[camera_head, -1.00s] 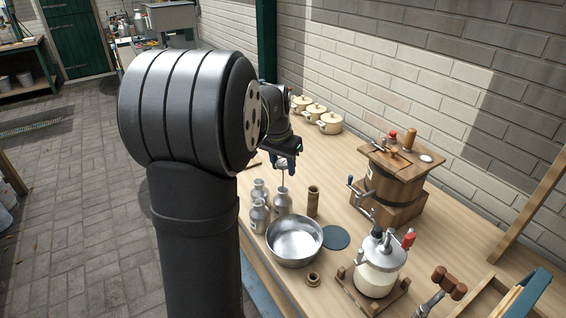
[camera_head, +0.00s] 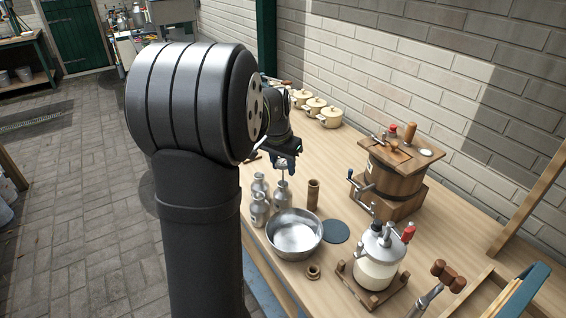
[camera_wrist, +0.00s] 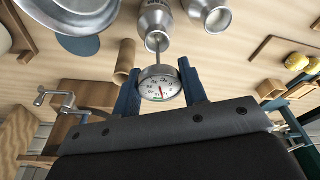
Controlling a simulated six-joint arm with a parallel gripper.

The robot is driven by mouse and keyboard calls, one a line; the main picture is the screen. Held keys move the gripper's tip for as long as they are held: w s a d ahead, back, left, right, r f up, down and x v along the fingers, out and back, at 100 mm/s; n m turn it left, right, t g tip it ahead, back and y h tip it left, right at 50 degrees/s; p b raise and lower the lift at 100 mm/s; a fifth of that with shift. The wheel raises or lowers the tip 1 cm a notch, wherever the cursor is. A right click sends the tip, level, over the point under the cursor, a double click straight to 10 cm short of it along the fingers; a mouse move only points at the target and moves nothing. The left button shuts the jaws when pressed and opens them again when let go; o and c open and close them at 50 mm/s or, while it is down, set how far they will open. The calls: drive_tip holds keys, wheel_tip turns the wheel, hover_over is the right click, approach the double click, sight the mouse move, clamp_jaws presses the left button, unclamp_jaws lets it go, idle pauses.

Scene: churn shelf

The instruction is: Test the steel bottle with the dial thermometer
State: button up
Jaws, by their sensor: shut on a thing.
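My gripper (camera_head: 284,163) is shut on the dial thermometer. The thermometer's round white face (camera_wrist: 160,87) sits between the two blue fingers in the wrist view. Its thin stem points down at the mouth of a steel bottle (camera_wrist: 154,22). This bottle also shows in the head view (camera_head: 282,197), upright on the bench below my gripper. The stem's tip is at the bottle's mouth; I cannot tell how far inside it reaches. Two similar steel bottles, one behind (camera_head: 260,186) and one in front (camera_head: 259,210), stand just to the left.
A steel bowl (camera_head: 294,236) and a dark round mat (camera_head: 335,231) lie in front. A brown cylinder (camera_head: 313,195) stands close to the right of the bottle. Cream pots (camera_head: 315,106) line the wall.

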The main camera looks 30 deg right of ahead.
sight(283, 181)
drive_tip(key=shift+f, duration=3.25)
drive_tip(key=shift+r, duration=0.1)
drive_tip(key=o, duration=0.8)
drive_tip(key=c, duration=0.3)
drive_tip(key=shift+c, duration=0.2)
drive_tip(key=shift+r, duration=0.1)
drive_tip(key=shift+s+a+r, duration=0.1)
drive_tip(key=shift+a+r, duration=0.15)
drive_tip(key=shift+r, duration=0.95)
drive_tip(key=shift+s+a+r, duration=0.1)
drive_tip(key=shift+a+r, duration=0.1)
drive_tip(key=shift+r, duration=1)
drive_tip(key=shift+o, duration=0.2)
